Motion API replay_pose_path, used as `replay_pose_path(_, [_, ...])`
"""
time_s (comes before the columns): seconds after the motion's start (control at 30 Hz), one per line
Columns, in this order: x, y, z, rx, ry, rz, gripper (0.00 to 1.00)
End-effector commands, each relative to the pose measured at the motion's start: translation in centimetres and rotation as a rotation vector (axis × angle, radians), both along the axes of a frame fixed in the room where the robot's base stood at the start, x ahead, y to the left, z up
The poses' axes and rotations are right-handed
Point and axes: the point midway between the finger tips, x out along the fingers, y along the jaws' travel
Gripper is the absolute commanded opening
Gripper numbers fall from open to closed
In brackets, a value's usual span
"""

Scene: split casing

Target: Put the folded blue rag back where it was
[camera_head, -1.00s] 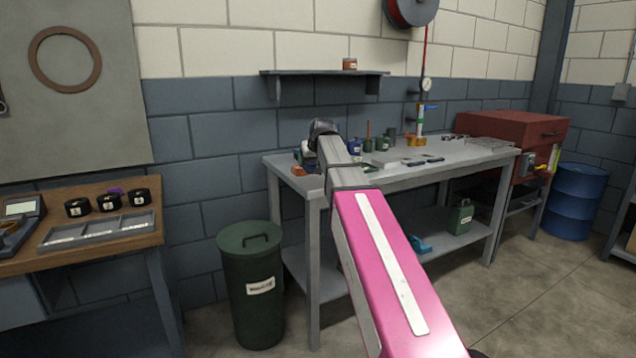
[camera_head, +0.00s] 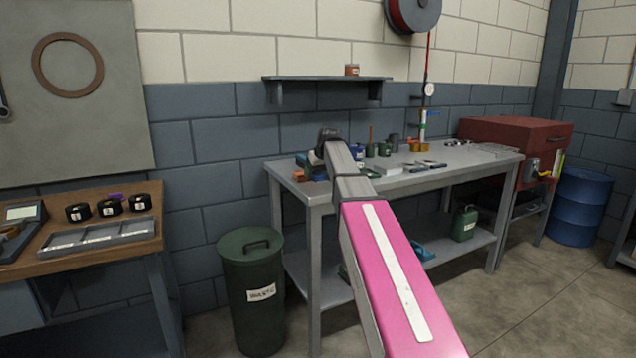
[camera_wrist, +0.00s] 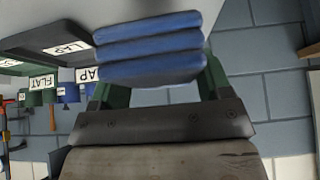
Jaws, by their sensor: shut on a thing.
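The folded blue rag (camera_wrist: 150,48) shows in the wrist view as a stack of thick blue layers. My gripper (camera_wrist: 155,82) is shut on it, with a green finger on either side. A dark tray with a LAP label (camera_wrist: 50,42) lies close beside the rag in that view; I cannot tell whether they touch. In the head view my arm reaches over the left end of the grey workbench (camera_head: 440,178). The rag cannot be made out there, as my wrist covers that spot.
Several small labelled pots (camera_wrist: 45,84) stand near the tray. A wall shelf (camera_head: 325,78) hangs above the bench. A green bin (camera_head: 252,290) stands left of the bench, and a red cabinet (camera_head: 515,140) stands to the right.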

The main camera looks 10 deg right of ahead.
Motion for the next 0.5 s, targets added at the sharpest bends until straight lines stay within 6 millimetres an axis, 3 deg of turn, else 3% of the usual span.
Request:
replay_pose_path(0.17, [0.4,-0.5,-0.7,0.001,0.000,-0.001,0.52])
replay_pose_path(0.5, [0.3,-0.5,-4.4,0.000,0.001,0.001,0.52])
